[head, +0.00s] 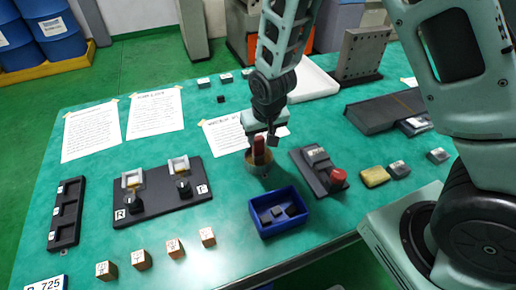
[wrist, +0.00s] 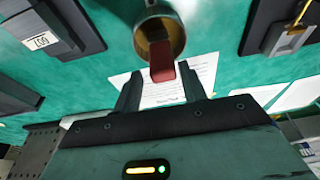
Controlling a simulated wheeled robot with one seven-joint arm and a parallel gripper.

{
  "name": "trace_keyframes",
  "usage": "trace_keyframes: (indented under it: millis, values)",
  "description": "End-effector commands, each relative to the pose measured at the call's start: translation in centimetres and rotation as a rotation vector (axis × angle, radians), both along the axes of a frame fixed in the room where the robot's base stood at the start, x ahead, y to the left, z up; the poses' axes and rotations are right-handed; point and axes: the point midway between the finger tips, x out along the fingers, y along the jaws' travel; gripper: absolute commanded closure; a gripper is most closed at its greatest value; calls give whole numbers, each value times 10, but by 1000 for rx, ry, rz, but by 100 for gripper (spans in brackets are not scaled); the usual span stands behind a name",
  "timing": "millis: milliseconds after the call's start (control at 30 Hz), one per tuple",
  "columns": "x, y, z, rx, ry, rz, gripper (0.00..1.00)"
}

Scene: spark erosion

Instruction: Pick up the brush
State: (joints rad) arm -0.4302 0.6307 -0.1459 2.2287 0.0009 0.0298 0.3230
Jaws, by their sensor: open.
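The brush shows as a flat red handle (head: 258,148) standing up out of a round, brownish cup (head: 257,168) on the green table. Its bristles are hidden in the cup. In the wrist view the red handle (wrist: 162,62) points out of the cup (wrist: 160,20) towards my gripper (wrist: 160,82). My gripper is open. The handle's end appears between the two fingertips, with a gap visible on each side. In the head view my gripper (head: 262,136) is right above the cup, and the fingers are partly hard to make out.
A blue bin (head: 279,227) with dark pieces stands in front of the cup. A dark device with a red knob (head: 338,176) is close on the right. A black two-knob panel (head: 160,203) lies left. Paper sheets (head: 222,135) lie behind.

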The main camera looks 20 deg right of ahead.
Motion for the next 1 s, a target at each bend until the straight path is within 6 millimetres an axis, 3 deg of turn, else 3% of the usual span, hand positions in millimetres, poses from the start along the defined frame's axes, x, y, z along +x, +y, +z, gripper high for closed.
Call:
trace_keyframes:
  millis: [267,700,1000]
  values:
    - [4,1,-15,1,1,1,58]
    - [16,3,-59,0,1,0,58]
    - [17,3,-62,1,0,0,61]
